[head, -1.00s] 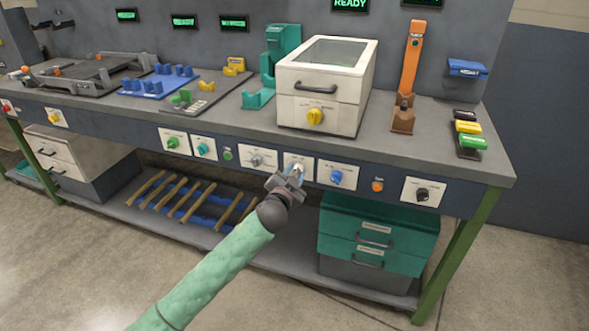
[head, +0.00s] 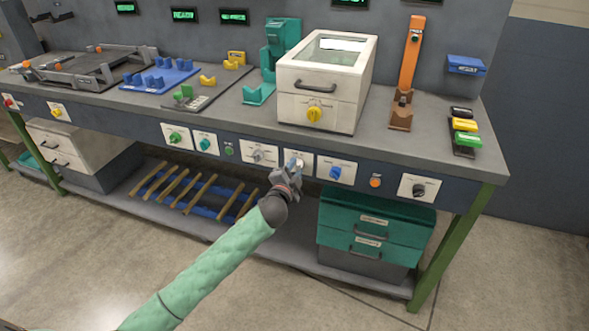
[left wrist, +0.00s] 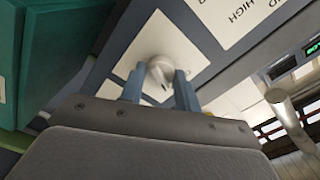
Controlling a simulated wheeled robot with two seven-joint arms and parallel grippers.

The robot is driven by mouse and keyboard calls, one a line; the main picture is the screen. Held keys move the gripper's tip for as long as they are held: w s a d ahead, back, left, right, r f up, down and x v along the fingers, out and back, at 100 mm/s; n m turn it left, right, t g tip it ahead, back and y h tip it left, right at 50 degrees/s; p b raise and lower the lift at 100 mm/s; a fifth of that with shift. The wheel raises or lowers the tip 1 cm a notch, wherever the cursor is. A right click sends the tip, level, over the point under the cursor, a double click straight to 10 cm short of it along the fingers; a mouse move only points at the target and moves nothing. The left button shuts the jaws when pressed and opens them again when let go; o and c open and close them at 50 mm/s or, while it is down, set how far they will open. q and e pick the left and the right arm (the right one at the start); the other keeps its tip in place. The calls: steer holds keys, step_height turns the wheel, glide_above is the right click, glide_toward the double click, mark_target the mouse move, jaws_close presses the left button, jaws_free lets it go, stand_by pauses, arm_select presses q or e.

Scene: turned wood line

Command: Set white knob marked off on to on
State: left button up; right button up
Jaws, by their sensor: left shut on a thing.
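The white knob (left wrist: 160,72) sits on a white plate (left wrist: 188,50) and shows between my left gripper's two blue fingers in the left wrist view. In the head view the plate (head: 305,160) is on the bench's front panel, and my gripper mostly hides the knob. My left gripper (head: 294,166) reaches up to the plate and is shut on the knob; it also shows in the left wrist view (left wrist: 156,86). The marks by the knob are too small or hidden to read. My right gripper is not in view.
A grey knob (head: 258,155) is on the plate to the left and a blue knob (head: 335,173) on the plate to the right. Teal drawers (head: 374,230) stand below.

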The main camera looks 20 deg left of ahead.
arm_select(q)
steer(key=o, duration=1)
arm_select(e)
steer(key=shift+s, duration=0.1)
arm_select(q)
steer(key=shift+s, duration=0.15)
steer(key=shift+s+f, duration=0.1)
steer(key=shift+s, duration=0.2)
steer(key=s, duration=0.7)
steer(key=shift+a+b, duration=0.15)
steer(key=shift+b, duration=0.2)
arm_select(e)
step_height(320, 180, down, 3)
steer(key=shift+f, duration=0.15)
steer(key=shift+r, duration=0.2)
